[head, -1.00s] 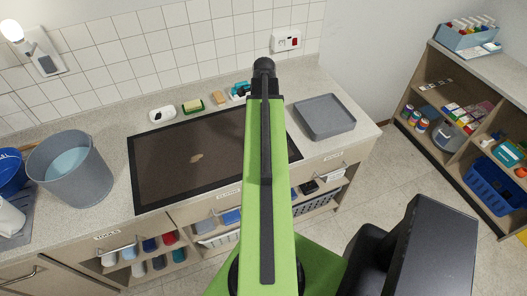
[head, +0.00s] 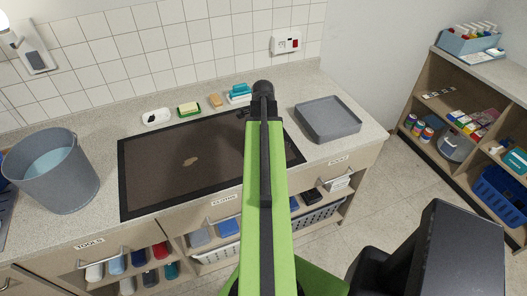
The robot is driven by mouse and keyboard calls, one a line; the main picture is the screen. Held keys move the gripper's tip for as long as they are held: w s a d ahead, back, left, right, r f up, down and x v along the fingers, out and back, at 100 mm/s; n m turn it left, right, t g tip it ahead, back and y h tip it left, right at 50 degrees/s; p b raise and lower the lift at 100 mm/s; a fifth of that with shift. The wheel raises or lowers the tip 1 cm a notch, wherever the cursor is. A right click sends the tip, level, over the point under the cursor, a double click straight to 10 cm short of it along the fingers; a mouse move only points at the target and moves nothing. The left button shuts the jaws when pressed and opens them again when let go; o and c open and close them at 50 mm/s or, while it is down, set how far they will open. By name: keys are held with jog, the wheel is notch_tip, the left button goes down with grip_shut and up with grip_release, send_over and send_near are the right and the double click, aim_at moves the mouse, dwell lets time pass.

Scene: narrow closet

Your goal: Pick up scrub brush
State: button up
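A blue object with a white underside (head: 239,94), which looks like the scrub brush, lies on the counter behind the dark inset panel (head: 165,165), near the tiled wall. It sits just left of the black end of my arm and shows almost whole. My green arm reaches up the middle of the picture. My gripper (head: 263,100) is at or below that black end, mostly hidden by the arm. Its fingers cannot be made out, nor any contact with the blue object.
Left of the brush lie a tan block (head: 216,101), a green-and-yellow sponge (head: 189,109) and a white dish (head: 156,117). A grey tray (head: 328,120) stands right of my arm, a grey bucket (head: 53,185) far left. A shelf unit (head: 455,105) stands at right.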

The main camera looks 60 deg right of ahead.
jog(key=shift+r, duration=0.1)
grip_shut()
dwell(0.3)
jog(key=r+p, duration=0.5)
jog(key=shift+s+d+r, duration=0.15)
jog(key=shift+s+r, duration=0.05)
jog(key=shift+s, duration=0.15)
jog(key=s+d+r+p, duration=0.4)
jog(key=s+r+p, duration=0.1)
jog(key=s, duration=0.5)
jog(key=shift+d+r+p, duration=0.3)
jog(key=shift+p, duration=0.2)
